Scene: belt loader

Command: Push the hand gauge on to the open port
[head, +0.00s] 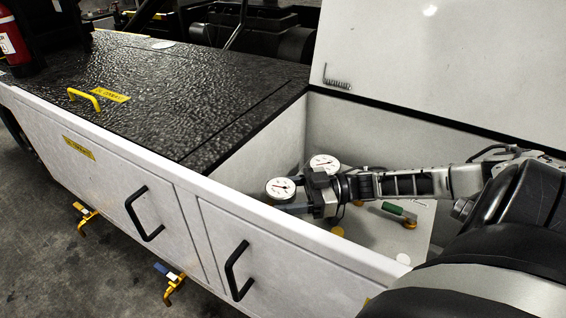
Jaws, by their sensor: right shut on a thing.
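My right gripper (292,207) reaches in from the right over the open compartment of the white cabinet, its fingers pointing left. It is shut on the hand gauge (281,188), a round white dial with a red mark, which shows at its fingertips. The grip itself is too small to see clearly. A second white dial gauge (325,162) shows just behind the gripper. The open port cannot be made out; the gripper and gauges may cover it. My left gripper is not in view.
The compartment's white front wall (300,232) runs close below the gripper. A green-handled tool (399,211) and yellow round pieces lie on the compartment floor. The raised white lid (450,60) stands behind. A black textured cover (170,90) lies to the left.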

